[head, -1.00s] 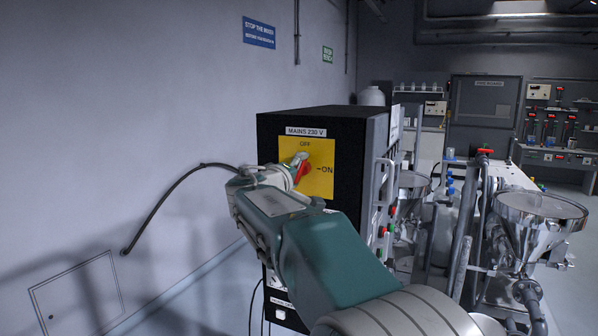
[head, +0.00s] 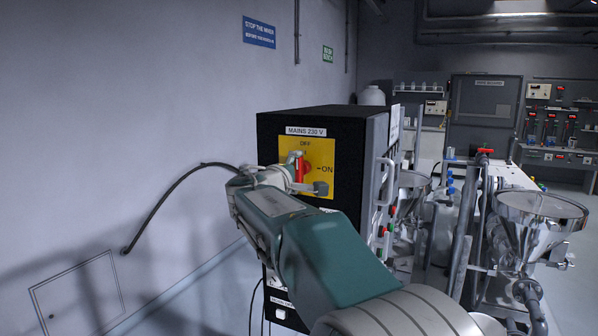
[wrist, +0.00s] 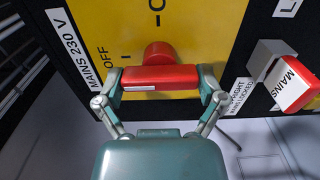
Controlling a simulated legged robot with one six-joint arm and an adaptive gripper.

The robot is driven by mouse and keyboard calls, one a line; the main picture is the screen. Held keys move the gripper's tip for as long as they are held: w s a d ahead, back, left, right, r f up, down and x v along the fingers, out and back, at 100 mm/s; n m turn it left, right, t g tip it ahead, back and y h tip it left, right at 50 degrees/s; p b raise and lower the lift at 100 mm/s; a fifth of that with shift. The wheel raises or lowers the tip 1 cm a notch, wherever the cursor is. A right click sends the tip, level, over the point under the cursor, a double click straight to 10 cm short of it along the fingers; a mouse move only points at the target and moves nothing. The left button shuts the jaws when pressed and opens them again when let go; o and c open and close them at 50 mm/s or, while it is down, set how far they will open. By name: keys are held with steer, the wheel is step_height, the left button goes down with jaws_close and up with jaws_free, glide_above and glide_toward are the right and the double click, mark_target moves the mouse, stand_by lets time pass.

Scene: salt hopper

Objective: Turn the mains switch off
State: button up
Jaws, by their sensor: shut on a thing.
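The mains switch is a red handle (wrist: 160,78) on a red round hub on a yellow plate (head: 291,160). In the head view the handle (head: 303,169) stands about upright, in line with the OFF mark above it; ON is to its right. In the wrist view, which is turned, it lies level with its left end near the OFF print. My gripper (wrist: 161,84) is shut on the handle, one finger at each end. In the head view my gripper (head: 307,172) partly hides the handle and the plate's lower left.
The plate is on a black cabinet (head: 345,130) with a MAINS 230 V label. The wrist view shows a grey and red part (wrist: 290,88) marked MAINS at the right. A steel funnel (head: 540,215) stands on the right. A wall is on the left.

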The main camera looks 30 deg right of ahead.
steer(key=shift+w+a+f, duration=0.1)
steer(key=shift+a+f, duration=0.05)
steer(key=shift+f, duration=0.1)
steer(key=o, duration=0.8)
steer(key=shift+w, duration=0.1)
steer(key=shift+s+a, duration=0.3)
steer(key=shift+a, duration=0.15)
steer(key=v, duration=1.1)
steer(key=shift+s, duration=0.15)
